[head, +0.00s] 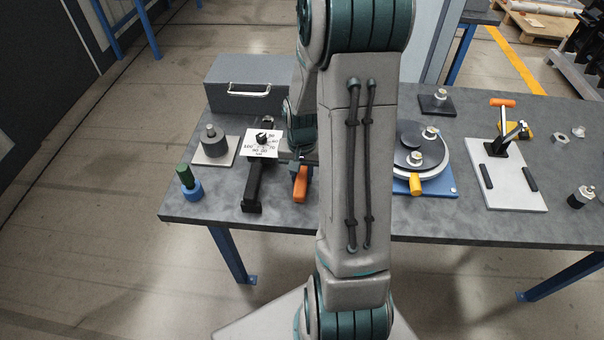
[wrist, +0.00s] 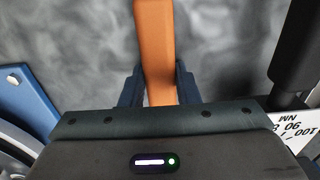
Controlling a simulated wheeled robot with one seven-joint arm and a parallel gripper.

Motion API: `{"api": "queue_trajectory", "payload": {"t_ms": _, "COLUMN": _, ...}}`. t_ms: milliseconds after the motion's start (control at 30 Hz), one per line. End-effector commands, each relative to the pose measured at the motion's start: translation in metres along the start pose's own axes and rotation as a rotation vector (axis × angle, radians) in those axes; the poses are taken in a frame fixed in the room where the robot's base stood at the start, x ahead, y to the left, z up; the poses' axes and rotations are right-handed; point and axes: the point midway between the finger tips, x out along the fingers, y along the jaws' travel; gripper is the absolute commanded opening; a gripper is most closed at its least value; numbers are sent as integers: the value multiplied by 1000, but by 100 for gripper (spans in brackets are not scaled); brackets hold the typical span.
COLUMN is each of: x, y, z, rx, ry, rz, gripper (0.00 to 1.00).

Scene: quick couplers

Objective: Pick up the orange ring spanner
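The orange ring spanner (head: 300,185) shows in the head view near the front left of the table, beside the black torque tool. Its upper part is hidden by my arm. In the wrist view its orange shaft (wrist: 155,45) runs from the top edge down between my fingers. My gripper (wrist: 160,84) has one dark blue finger on each side of the shaft. I see no clear gap at either side, so it looks shut on the spanner. The spanner's ring is hidden. I cannot tell whether the spanner touches the table.
A black torque tool (head: 253,185) with a white card (head: 263,149) stands just left. A green-and-blue plug gauge (head: 190,184) and a grey case (head: 255,88) are farther left. A blue-based round fixture (head: 440,187) is right of my arm, then a white clamp plate (head: 515,185).

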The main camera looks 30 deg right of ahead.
Motion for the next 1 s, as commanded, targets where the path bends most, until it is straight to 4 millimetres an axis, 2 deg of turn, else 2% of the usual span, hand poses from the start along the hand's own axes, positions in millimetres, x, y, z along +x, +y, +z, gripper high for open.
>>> {"api": "queue_trajectory", "payload": {"t_ms": 33, "x": 0, "y": 0, "z": 0, "rx": 0, "ry": 0, "rz": 0, "gripper": 7}}
{"api": "queue_trajectory", "payload": {"t_ms": 67, "x": 0, "y": 0, "z": 0, "rx": 0, "ry": 0, "rz": 0, "gripper": 3}}
{"api": "queue_trajectory", "payload": {"t_ms": 333, "x": -2, "y": 0, "z": 0, "rx": 0, "ry": 2, "rz": 0, "gripper": 3}}
{"api": "queue_trajectory", "payload": {"t_ms": 433, "x": -8, "y": 0, "z": -1, "rx": 0, "ry": 3, "rz": -1, "gripper": 3}}
{"api": "queue_trajectory", "payload": {"t_ms": 567, "x": -26, "y": 0, "z": -1, "rx": 0, "ry": 7, "rz": -2, "gripper": 3}}
{"api": "queue_trajectory", "payload": {"t_ms": 800, "x": -71, "y": 0, "z": -1, "rx": -1, "ry": 7, "rz": -1, "gripper": 3}}
{"api": "queue_trajectory", "payload": {"t_ms": 1000, "x": -96, "y": 0, "z": -1, "rx": 0, "ry": 4, "rz": -1, "gripper": 3}}
